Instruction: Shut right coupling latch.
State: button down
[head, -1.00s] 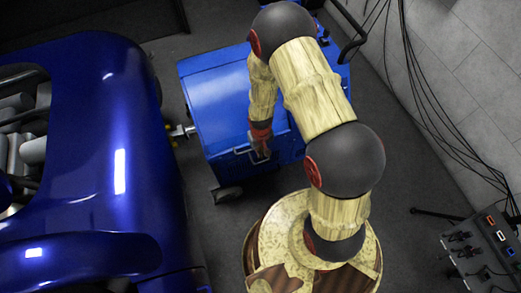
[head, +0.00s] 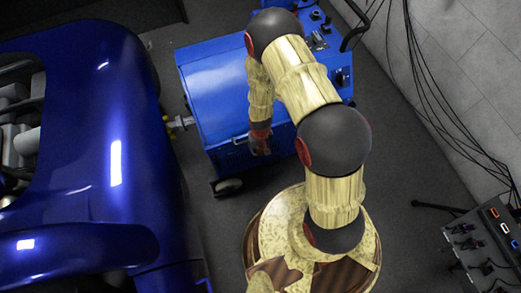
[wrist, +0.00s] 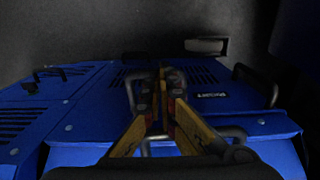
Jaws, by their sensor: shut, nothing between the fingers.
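The blue dynamometer unit (head: 215,85) stands right of the car in the head view, with a light bar handle along its lower edge. My gripper (head: 260,147) is at that near side, beside the handle. In the wrist view my gripper (wrist: 163,88) is shut and empty, its fingertips in front of a curved grey bar and a vent grille. A small white label (wrist: 211,95), which seems to read RIGHT, is on the blue panel to the right of the fingers. I cannot tell which part is the right coupling latch, or whether it is open or shut.
The blue car (head: 85,160) fills the left side, joined to the unit's side by a metal shaft (head: 180,122). Cables (head: 440,100) hang along the right wall. A socket box (head: 485,240) stands at lower right. Dark handles (wrist: 255,84) rise from the unit.

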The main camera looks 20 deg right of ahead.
jog(key=shift+s+f+t, duration=0.1)
jog(key=shift+f+t, duration=0.1)
jog(key=shift+t, duration=0.1)
jog(key=shift+s+f+t+b, duration=0.2)
jog(key=shift+f+t+b, duration=0.05)
jog(key=shift+t+b, duration=0.05)
dwell(0.3)
jog(key=shift+f, duration=0.1)
notch_tip(320, 180, down, 11)
jog(key=w+t+b, duration=0.1)
jog(key=w+b, duration=0.1)
jog(key=b, duration=0.4)
jog(key=shift+t, duration=0.4)
dwell(0.5)
jog(key=shift+w, duration=0.15)
dwell(0.5)
